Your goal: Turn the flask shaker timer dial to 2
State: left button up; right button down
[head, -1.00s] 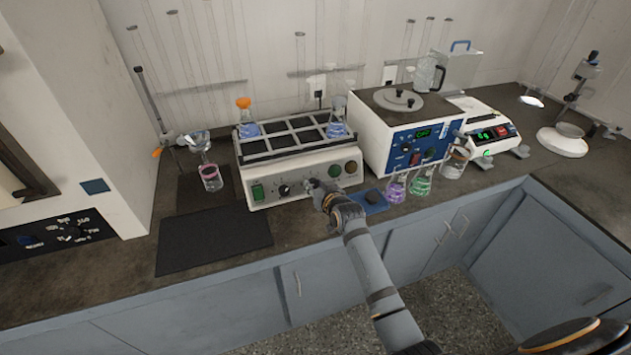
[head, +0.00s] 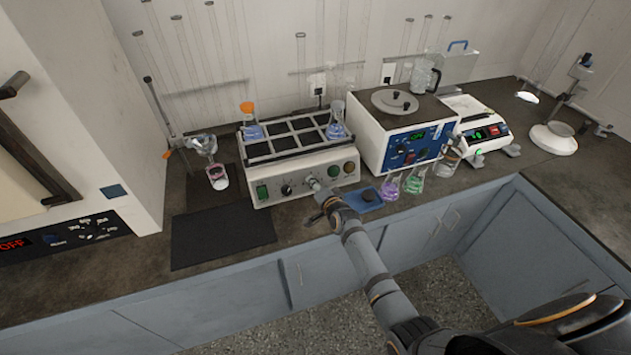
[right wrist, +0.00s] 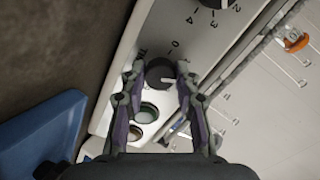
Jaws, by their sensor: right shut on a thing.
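The flask shaker (head: 262,202) is a white box with a slotted rack on top holding flasks. Its front has a green switch, a left black dial (head: 287,189), and two round buttons at right. My right gripper (head: 313,185) is at the front panel, covering the dial between the left dial and the buttons. In the right wrist view, that dark dial (right wrist: 158,72) sits between the two fingers (right wrist: 160,80), which are shut on it. A light mark shows on its lower right side. A 0 and other marks ring it; some are hard to read. My left gripper is out of view.
A white bath unit with a blue panel (head: 384,160) and a balance (head: 482,132) stand farther right. A black mat (head: 222,238) lies front left.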

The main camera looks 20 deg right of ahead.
jog(key=shift+m+p, duration=0.9)
jog(key=shift+m, duration=1.1)
jog(key=c, duration=1)
grip_release()
jog(key=shift+s, duration=0.1)
jog(key=v, duration=1.1)
jog(key=shift+s+r, duration=0.15)
jog(key=shift+s, duration=0.2)
